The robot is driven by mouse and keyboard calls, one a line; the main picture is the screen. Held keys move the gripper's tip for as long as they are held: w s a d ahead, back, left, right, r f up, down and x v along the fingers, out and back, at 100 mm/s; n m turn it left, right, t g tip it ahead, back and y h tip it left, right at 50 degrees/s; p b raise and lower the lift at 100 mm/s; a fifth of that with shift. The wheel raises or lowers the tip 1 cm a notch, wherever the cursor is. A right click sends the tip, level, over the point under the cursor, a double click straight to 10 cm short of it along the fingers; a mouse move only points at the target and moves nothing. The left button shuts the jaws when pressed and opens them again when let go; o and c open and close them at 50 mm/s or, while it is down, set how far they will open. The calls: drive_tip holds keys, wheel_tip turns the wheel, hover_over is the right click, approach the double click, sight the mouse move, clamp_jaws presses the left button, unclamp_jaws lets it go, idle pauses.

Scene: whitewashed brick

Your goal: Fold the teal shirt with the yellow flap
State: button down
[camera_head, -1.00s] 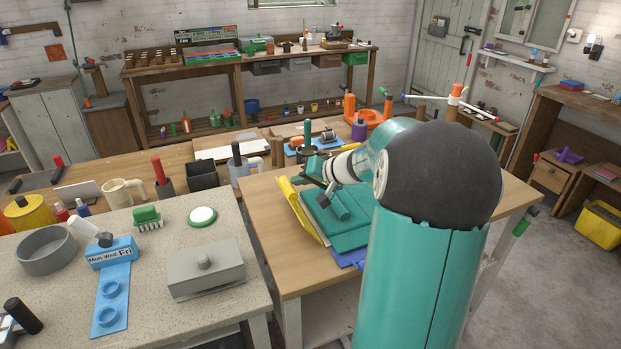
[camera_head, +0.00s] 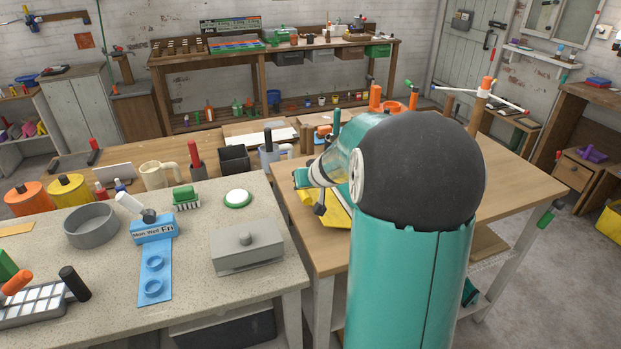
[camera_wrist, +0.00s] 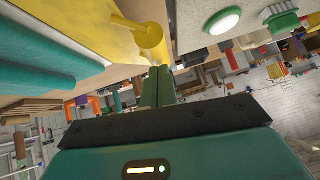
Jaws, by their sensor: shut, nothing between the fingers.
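The yellow flap (camera_head: 334,216) shows beside my arm on the wooden table in the head view. In the wrist view the flap (camera_wrist: 85,22) fills the upper left, with a round yellow knob (camera_wrist: 148,36) standing out from it. Teal material (camera_wrist: 35,78), likely the shirt, shows at the left of the wrist view. In the head view my arm hides most of the shirt. My gripper (camera_wrist: 157,72) is shut and empty, its fingertips close to the knob. I cannot tell whether they touch it.
The wooden table (camera_head: 500,195) has bare room right of my arm. The speckled counter at left (camera_head: 200,290) holds a grey lidded box (camera_head: 246,250), a blue day holder (camera_head: 154,230) and a grey round dish (camera_head: 91,226).

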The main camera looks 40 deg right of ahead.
drive_tip(key=shift+w+a+f+h, duration=0.25)
drive_tip(key=shift+a+f+h, duration=0.15)
drive_tip(key=shift+a+f, duration=0.25)
drive_tip(key=shift+a+f+n+g+h, duration=0.1)
drive_tip(key=shift+f+n+g+h, duration=0.2)
drive_tip(key=shift+f+n, duration=0.15)
drive_tip(key=shift+w+a+f+h, duration=0.25)
drive_tip(key=shift+a+f+h, duration=0.3)
drive_tip(key=shift+f, duration=0.25)
drive_tip(key=shift+a+f, duration=0.3)
drive_tip(key=shift+f, duration=0.55)
drive_tip(key=shift+r, duration=0.15)
